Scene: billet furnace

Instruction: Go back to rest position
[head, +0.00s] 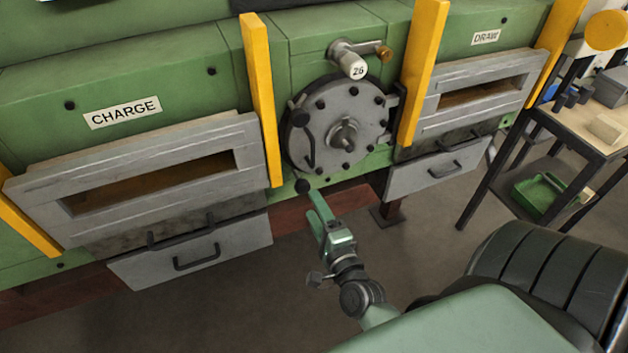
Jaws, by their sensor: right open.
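My right gripper (321,212) is green and open, with nothing seen between its fingers. It is in the middle of the head view, in front of the furnace and below the round grey hatch (336,125). A black ball knob (302,186) shows right by its fingertips; I cannot tell whether they touch. My left gripper is not in view.
The green furnace (200,85) has a CHARGE door (245,165) on the left and a DRAW door (485,72) on the right. Grey drawers (195,255) sit below. A table (570,120) stands at right, with a green tray (540,195) on its lower shelf. The floor in front is clear.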

